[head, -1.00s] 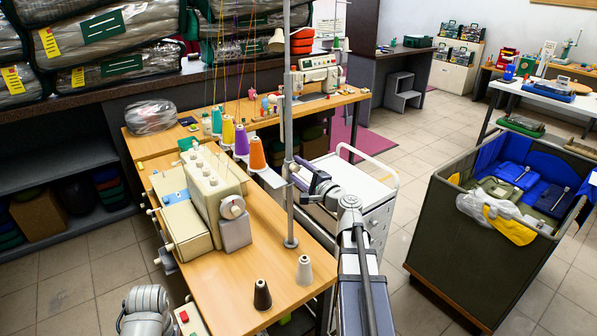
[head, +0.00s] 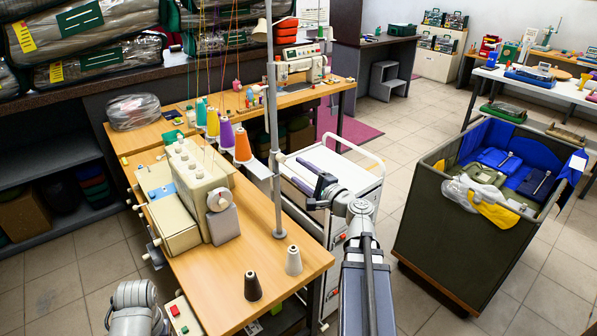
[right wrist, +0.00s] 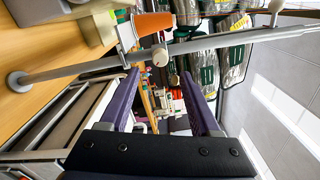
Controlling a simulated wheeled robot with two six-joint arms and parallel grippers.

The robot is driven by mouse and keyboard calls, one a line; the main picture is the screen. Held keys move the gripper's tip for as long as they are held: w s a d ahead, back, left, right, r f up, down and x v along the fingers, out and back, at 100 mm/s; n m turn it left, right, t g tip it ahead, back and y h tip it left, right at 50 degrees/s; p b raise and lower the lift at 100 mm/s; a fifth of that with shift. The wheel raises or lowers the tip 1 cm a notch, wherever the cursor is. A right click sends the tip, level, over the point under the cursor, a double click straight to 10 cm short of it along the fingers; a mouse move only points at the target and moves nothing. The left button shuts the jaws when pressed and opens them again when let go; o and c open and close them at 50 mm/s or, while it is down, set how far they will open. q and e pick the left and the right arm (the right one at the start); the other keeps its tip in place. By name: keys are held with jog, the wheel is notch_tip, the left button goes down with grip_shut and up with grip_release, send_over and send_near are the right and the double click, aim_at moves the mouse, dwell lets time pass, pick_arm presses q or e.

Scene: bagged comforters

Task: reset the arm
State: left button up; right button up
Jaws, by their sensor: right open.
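My right gripper (head: 312,178) is held out over the white trolley, just right of the grey thread-stand pole (head: 273,120). Its two purple fingers are spread apart in the right wrist view (right wrist: 163,90), with nothing between them. The pole runs across that view beyond the fingers. My left arm shows only as a grey rounded link at the bottom left of the head view. The left gripper itself is out of frame.
A wooden table (head: 225,290) bears a cream overlock machine (head: 185,190), thread cones and two loose spools. A white trolley (head: 345,180) stands beside it. A dark bin (head: 455,230) with folded items is at right. Tiled floor is open between trolley and bin.

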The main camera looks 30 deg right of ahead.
dwell(0.3)
jog(key=s+a+f+n+g+y, duration=0.1)
jog(key=a+f+n+g+y, duration=0.35)
jog(key=a, duration=0.95)
jog(key=a+f+n+g+y, duration=0.2)
jog(key=a+f+n+g, duration=0.55)
jog(key=a, duration=0.75)
jog(key=s+a+f+n+g+h, duration=0.3)
jog(key=s+a+f+n+h, duration=0.1)
jog(key=s+f+n, duration=0.1)
jog(key=s+a+f+n+g+h, duration=0.3)
jog(key=s+a+f+n+h, duration=0.2)
jog(key=s, duration=0.5)
jog(key=shift+s+n, duration=0.2)
jog(key=shift+n, duration=0.9)
jog(key=shift+d, duration=0.15)
